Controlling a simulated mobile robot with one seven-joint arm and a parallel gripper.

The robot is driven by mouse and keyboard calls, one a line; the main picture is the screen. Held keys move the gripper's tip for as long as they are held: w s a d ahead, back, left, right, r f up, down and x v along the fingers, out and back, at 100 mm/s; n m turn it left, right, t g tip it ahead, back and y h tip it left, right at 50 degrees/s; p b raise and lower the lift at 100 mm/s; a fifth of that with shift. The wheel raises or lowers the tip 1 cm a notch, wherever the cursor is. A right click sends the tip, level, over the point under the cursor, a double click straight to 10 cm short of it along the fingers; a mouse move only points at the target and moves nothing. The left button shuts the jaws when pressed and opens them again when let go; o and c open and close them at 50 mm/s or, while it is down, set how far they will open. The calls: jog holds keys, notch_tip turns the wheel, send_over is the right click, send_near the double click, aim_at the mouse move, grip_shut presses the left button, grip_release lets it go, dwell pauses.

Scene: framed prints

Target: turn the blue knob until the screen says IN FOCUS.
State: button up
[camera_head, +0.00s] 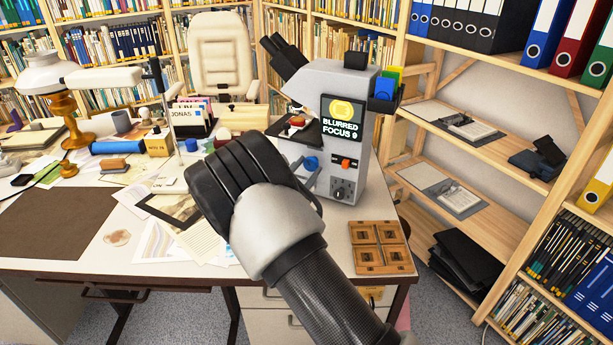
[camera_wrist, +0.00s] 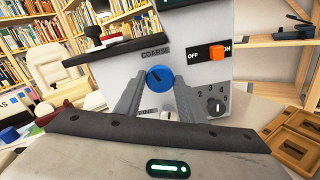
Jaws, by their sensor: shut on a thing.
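The microscope (camera_head: 352,118) stands on the desk, and its screen (camera_head: 342,121) reads BLURRED, FOCUS 9. The blue knob (camera_head: 311,163) is on its front panel. In the wrist view the blue knob (camera_wrist: 160,80) sits under the label COARSE, with a dark pointer line toward its upper left. My gripper (camera_wrist: 157,84) has one grey finger on each side of the blue knob and is shut on it. In the head view my dark hand hides part of the desk left of the microscope, and the fingertips (camera_head: 309,170) are at the knob.
An orange switch (camera_wrist: 215,54) and a numbered dial (camera_wrist: 216,106) are right of the blue knob. A smaller knob (camera_wrist: 166,115) is below it, between my fingers. A wooden tray (camera_head: 383,268) lies at the desk's front right. Papers and a lamp (camera_head: 47,80) are left.

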jog(key=shift+f+m+b, duration=0.1)
jog(key=shift+m+b, duration=0.65)
jog(key=shift+m, duration=0.35)
jog(key=o, duration=1)
jog(key=shift+o, duration=0.2)
jog(key=shift+s, duration=0.1)
jog(key=p+v, duration=0.2)
jog(key=v, duration=1.5)
jog(key=shift+s, duration=0.1)
